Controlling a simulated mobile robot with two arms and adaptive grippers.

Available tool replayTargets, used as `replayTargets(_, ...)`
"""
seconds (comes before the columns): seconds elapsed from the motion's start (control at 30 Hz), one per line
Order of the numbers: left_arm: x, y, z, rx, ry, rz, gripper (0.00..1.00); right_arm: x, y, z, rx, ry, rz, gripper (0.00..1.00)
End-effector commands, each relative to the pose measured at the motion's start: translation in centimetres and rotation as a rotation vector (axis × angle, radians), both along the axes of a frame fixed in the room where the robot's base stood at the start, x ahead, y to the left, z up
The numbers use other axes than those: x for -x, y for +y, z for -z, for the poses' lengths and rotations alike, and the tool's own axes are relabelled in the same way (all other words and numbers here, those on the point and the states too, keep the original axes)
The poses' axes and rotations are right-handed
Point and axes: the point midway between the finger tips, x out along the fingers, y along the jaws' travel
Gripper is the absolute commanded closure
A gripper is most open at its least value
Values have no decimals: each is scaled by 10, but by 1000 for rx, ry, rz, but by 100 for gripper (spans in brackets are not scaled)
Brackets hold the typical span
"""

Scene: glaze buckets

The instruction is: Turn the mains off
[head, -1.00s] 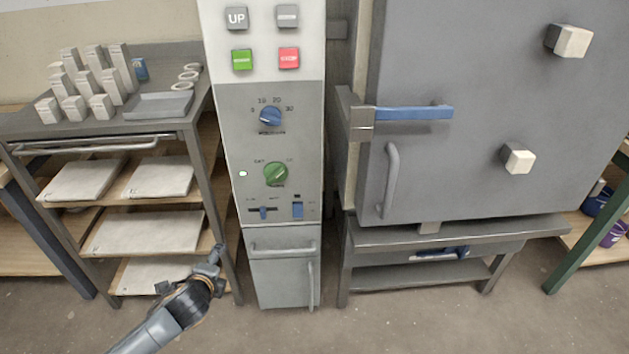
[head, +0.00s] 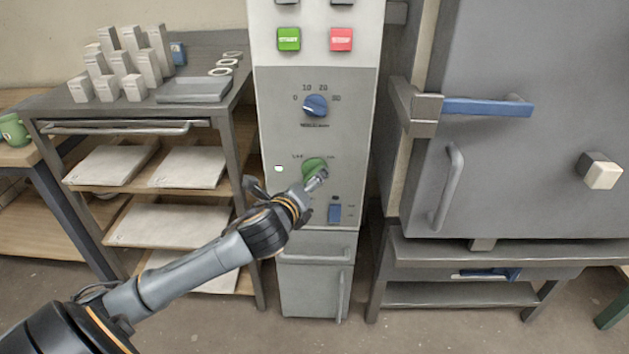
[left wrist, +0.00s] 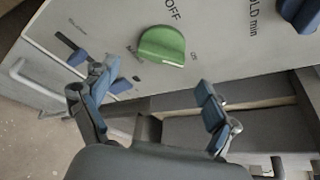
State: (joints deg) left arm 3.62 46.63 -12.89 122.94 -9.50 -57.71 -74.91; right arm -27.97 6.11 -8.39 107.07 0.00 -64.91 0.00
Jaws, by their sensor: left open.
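The green knob (head: 312,166) is on the grey control panel, below a blue dial (head: 315,105). In the left wrist view the green knob (left wrist: 162,47) sits near the words OFF and ON; a smaller label beside it is hard to read. My left gripper (left wrist: 158,78) is open, with its fingers spread and the knob just beyond the gap between them. In the head view my left gripper (head: 287,186) is in front of the panel at knob height, and one finger overlaps the knob's lower right. I cannot tell whether it touches. My right gripper is not in view.
A blue switch (head: 334,213) sits below the knob. Green (head: 289,39) and red (head: 341,39) buttons are higher up. A kiln door with a blue handle (head: 487,107) stands at right. A shelf rack with a tray (head: 195,90) and pale blocks stands at left.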

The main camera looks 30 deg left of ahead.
Motion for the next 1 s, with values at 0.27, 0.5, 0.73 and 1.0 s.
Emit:
replayTargets(0.27, -38, 10, 12, 2, -1, -1, 13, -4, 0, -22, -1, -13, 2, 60)
replayTargets(0.5, -45, 12, 13, 0, 0, 1, 13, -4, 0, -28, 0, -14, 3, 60)
replayTargets(0.73, -45, 12, 14, 0, 1, 1, 25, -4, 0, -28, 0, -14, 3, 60)
replayTargets(1.0, -45, 12, 14, 1, 0, 0, 68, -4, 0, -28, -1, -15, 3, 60)
